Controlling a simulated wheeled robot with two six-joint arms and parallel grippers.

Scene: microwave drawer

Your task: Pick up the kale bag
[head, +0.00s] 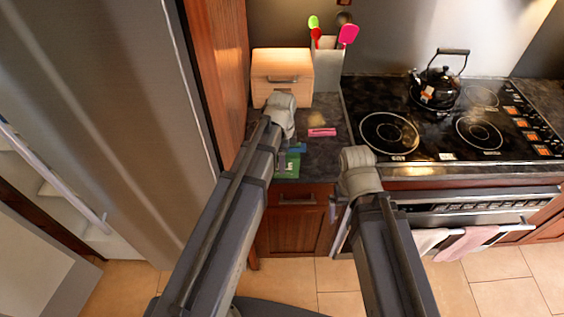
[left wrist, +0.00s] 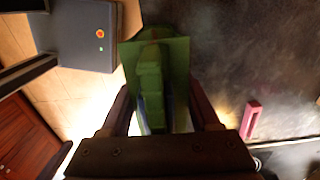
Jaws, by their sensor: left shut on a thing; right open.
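The kale bag is a green packet (left wrist: 155,75), upright between the fingers of my left gripper (left wrist: 160,103) in the left wrist view. My left gripper is shut on it. In the head view a green part of the bag (head: 292,163) shows at the front edge of the dark counter, beside my left arm. I cannot tell if the bag touches the counter. My right arm reaches toward the stove front in the head view, but its gripper fingers do not show.
A pink object (head: 322,132) lies on the counter (head: 325,152) near the bag. Behind it stand a wooden box (head: 283,68) and a utensil holder (head: 328,68). The stove (head: 440,128) with a black kettle (head: 437,88) is at the right. The fridge (head: 110,90) is at the left.

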